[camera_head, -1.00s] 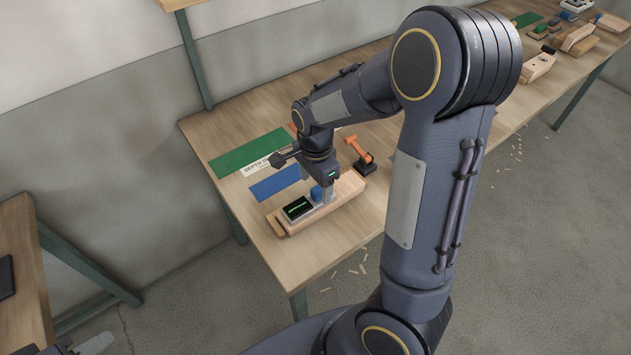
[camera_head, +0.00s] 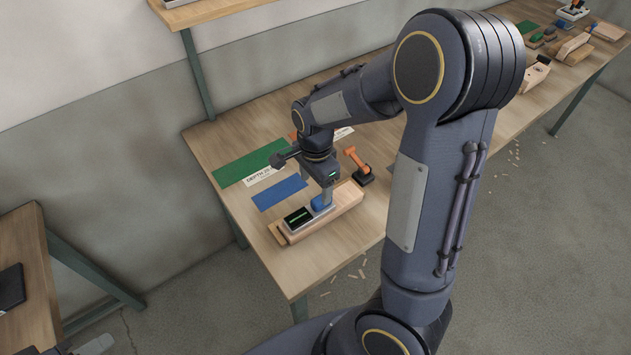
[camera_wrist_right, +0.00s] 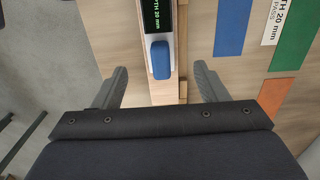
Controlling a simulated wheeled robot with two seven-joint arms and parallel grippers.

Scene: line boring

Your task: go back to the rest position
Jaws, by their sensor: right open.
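My right gripper (camera_head: 327,200) hangs over the workbench, above a pale wooden block (camera_head: 348,196). On the block lies a slim gauge with a dark, green-lettered screen (camera_head: 298,217) and a blue part (camera_head: 321,203). In the right wrist view the gripper (camera_wrist_right: 160,80) is open, its fingers apart and empty on either side of the blue part (camera_wrist_right: 160,60). That part looks clear of both fingers. A grey piece at the bottom left edge of the head view seems to be my left gripper (camera_head: 92,345); its jaws cannot be made out.
Beside the block lie a blue strip (camera_head: 279,192), a green strip (camera_head: 250,163) and a white depth label (camera_head: 262,179). More wooden pieces (camera_head: 573,47) lie at the bench's far end. Another table (camera_head: 25,235) is at left.

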